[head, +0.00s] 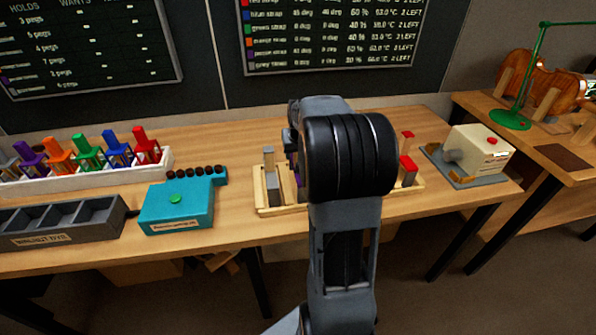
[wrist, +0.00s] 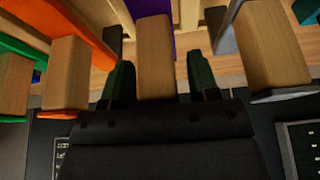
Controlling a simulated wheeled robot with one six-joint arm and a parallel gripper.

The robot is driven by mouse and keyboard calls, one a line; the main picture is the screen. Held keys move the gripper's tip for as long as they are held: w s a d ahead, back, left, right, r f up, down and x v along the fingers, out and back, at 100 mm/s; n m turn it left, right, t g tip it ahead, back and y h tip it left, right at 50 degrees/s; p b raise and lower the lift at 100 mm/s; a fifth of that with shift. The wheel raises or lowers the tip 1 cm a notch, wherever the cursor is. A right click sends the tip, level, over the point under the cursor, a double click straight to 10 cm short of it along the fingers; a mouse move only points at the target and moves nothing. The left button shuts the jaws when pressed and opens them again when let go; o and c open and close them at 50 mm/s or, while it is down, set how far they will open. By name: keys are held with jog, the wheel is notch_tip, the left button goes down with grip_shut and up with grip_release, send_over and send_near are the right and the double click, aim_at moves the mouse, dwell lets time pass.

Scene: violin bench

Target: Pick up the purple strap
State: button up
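The purple strap (wrist: 150,7) shows at the top middle of the wrist view, with a wooden end block (wrist: 155,55) nearest the camera. My gripper (wrist: 160,82) has its two dark fingers on either side of this block. The fingers are apart, and a gap shows on the right side of the block; I cannot tell whether the left finger touches it. In the head view my arm hides most of the gripper and the strap. The strap is in the wooden rack (head: 270,208) on the bench.
An orange strap (wrist: 85,30) stands to the left and a grey strap (wrist: 224,35) to the right in the wrist view. On the bench are a teal box (head: 175,215), a dark compartment tray (head: 60,225), a white rack (head: 150,165) and a cream machine (head: 477,150).

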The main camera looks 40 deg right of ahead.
grip_shut()
dwell(0.3)
dwell(0.3)
